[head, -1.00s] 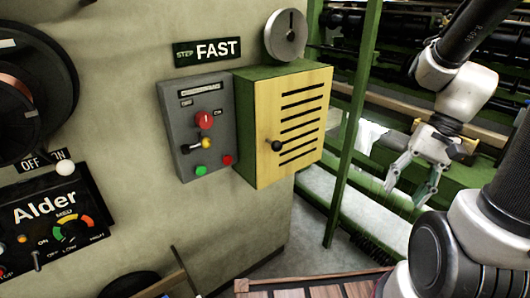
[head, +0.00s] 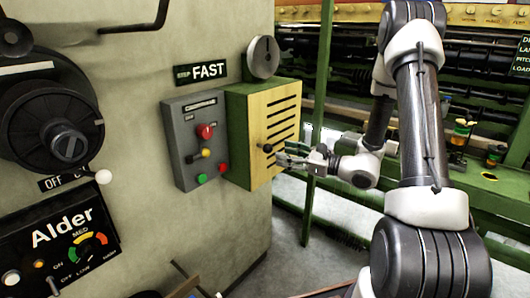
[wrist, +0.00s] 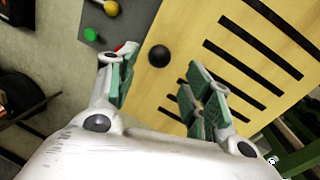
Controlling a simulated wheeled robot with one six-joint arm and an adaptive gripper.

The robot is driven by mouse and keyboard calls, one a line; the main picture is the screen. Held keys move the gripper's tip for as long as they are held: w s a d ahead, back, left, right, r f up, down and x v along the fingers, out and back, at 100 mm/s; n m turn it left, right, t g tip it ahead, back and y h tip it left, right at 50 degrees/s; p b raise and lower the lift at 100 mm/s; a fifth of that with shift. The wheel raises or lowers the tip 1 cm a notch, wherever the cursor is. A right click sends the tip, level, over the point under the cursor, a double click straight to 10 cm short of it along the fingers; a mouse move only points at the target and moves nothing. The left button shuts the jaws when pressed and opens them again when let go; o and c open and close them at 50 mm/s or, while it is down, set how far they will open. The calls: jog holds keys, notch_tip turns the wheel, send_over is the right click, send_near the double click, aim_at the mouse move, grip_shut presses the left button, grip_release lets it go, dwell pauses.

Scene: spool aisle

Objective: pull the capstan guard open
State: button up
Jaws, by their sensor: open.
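The capstan guard is a green box with a yellow slotted front (head: 284,127), mounted on the wall beside a grey control panel. Its front sits flat on the box, closed. A black ball knob (head: 267,148) stands out from the lower left of the front; it also shows in the wrist view (wrist: 159,56). My gripper (head: 281,155) is at the front, close to the knob. In the wrist view my gripper (wrist: 160,85) is open, with the knob between and just beyond its two green-padded fingers. I cannot tell whether a finger touches it.
The grey panel (head: 186,120) with red, yellow and green controls lies just left of the guard. A grey round dial (head: 262,57) sits above it. A green post (head: 319,110) and machine rails stand to the right.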

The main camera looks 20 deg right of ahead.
aim_at(268, 149)
jog(key=x, duration=0.7)
jog(key=shift+a, duration=0.15)
grip_shut()
